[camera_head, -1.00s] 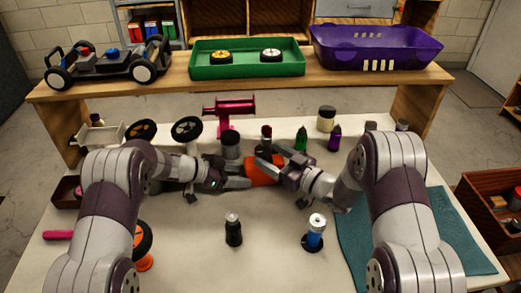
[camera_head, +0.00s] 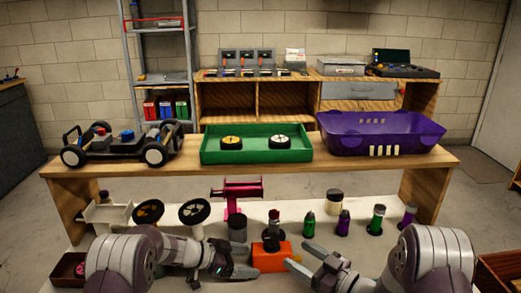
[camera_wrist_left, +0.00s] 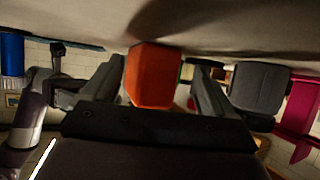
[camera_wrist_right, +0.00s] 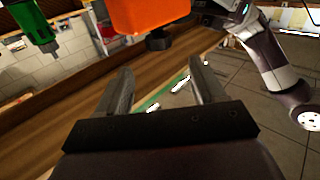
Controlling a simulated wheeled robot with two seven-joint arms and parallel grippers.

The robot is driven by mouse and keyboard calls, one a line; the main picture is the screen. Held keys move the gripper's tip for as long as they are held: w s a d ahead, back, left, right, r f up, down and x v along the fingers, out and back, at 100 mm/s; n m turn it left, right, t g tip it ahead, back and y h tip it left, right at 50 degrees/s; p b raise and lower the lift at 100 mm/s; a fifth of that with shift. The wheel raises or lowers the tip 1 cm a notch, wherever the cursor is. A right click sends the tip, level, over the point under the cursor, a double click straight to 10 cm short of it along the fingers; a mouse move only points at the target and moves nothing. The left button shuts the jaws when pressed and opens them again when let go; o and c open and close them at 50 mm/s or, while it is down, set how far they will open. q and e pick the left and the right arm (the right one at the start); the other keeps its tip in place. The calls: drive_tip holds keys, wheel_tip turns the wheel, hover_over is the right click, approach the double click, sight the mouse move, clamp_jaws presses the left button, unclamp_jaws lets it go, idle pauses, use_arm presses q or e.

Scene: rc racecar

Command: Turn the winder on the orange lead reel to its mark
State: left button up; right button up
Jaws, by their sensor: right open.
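The orange lead reel (camera_head: 270,258) is a box standing on the table, with a dark winder (camera_head: 272,241) on top. A small pale yellow spot shows at its right end; I cannot make out the mark. My left gripper (camera_head: 250,266) is at the reel's left end. In the left wrist view the reel (camera_wrist_left: 152,78) lies between its fingers, with a narrow gap at the right finger; whether it grips is unclear. My right gripper (camera_head: 308,262) is open and empty, right of the reel and apart from it. The right wrist view shows the winder (camera_wrist_right: 158,40) beyond its fingers, upside down.
A dark grey canister (camera_head: 237,228) and a red-topped dark jar (camera_head: 273,217) stand close behind the reel. Green bottles (camera_head: 309,226), purple bottles and a cream-lidded jar (camera_head: 334,201) stand to the back right. A magenta stand (camera_head: 236,194) is at the back left. The raised shelf (camera_head: 300,160) runs behind.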

use_arm(q)
drive_tip(key=v, duration=1.2)
drive_tip(key=shift+f, duration=0.1)
